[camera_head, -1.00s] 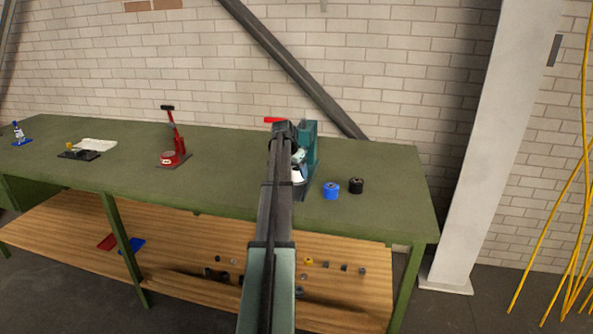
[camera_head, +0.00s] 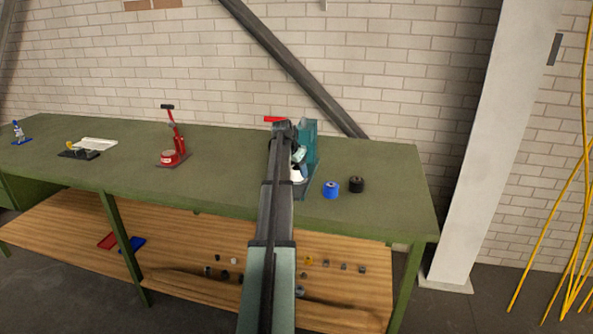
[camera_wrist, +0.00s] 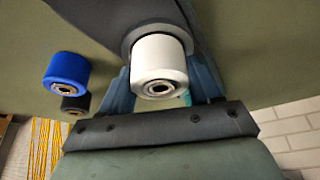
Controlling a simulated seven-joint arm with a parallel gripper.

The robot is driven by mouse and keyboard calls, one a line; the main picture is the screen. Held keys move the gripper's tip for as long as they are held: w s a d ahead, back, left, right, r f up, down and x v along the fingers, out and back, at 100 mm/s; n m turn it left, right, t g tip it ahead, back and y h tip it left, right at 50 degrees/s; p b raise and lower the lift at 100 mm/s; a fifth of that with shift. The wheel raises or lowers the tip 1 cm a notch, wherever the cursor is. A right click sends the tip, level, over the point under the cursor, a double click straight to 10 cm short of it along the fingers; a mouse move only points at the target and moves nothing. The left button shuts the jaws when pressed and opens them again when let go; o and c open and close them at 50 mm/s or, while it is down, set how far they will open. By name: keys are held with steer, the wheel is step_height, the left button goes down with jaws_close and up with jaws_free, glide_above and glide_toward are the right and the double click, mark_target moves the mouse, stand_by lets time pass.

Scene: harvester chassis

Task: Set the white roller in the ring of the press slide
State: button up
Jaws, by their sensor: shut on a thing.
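The white roller (camera_wrist: 158,62) is between the blue-grey fingers of my gripper (camera_wrist: 162,75), which is shut on it. Its end with a metal bore faces the wrist camera. A dark grey rounded part (camera_wrist: 126,42), perhaps the ring of the slide, shows behind the roller's far end; I cannot tell whether they touch. In the head view the white roller (camera_head: 297,174) shows just right of my arm, low at the front of the teal press (camera_head: 310,148). The press has a red handle (camera_head: 273,119). My arm hides much of the press and its slide.
A blue roller (camera_head: 331,190) and a black roller (camera_head: 356,185) stand on the green bench (camera_head: 390,205) right of the press. A red press (camera_head: 173,155) stands further left. Small parts lie on the wooden shelf below. The bench between the two presses is clear.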

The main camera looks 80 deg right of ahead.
steer(key=shift+f, duration=0.15)
steer(key=o, duration=1.2)
steer(key=v, duration=1.4)
steer(key=shift+f, duration=0.1)
